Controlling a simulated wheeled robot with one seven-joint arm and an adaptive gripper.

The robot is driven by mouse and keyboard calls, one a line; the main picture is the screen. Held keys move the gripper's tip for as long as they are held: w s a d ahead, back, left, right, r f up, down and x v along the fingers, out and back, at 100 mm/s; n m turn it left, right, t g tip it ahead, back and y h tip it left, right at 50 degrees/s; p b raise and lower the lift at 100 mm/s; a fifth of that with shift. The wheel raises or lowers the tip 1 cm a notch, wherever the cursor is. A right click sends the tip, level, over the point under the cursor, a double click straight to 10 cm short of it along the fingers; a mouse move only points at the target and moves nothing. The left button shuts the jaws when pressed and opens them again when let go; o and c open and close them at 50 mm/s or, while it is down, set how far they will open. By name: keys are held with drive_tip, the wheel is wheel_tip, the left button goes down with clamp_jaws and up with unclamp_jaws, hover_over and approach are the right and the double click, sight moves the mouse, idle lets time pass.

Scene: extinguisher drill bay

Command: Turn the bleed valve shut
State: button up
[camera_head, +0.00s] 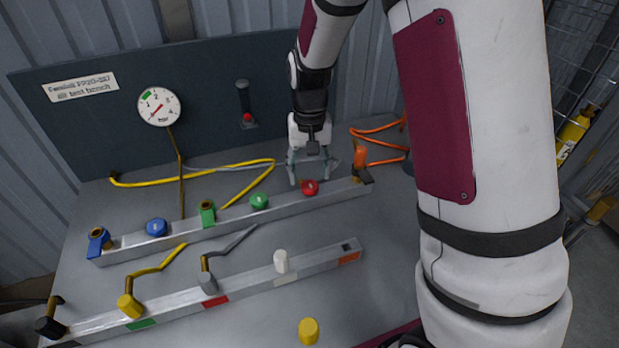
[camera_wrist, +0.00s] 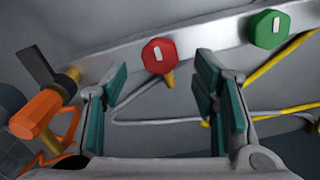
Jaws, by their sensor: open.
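My gripper (camera_head: 312,176) is open and empty above the rear metal rail (camera_head: 237,216), pointing down near the red knob (camera_head: 309,187). In the wrist view the red knob (camera_wrist: 159,56) is an octagonal cap with a white mark, lying between the lines of the two fingers and just past the tips. I see no contact with it. A green knob (camera_head: 259,201) and a blue knob (camera_head: 157,228) sit further left on the same rail. No readable label shows which part is the bleed valve.
An orange fitting (camera_head: 361,157) with a dark lever stands at the rail's right end, close to my gripper. A front rail (camera_head: 240,291) carries black, yellow, grey and white fittings. A pressure gauge (camera_head: 159,107) is on the back panel. Yellow and orange hoses lie behind.

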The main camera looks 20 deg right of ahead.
sight(310, 184)
wheel_tip(310, 184, up, 8)
drive_tip(key=shift+r, duration=0.25)
idle(0.4)
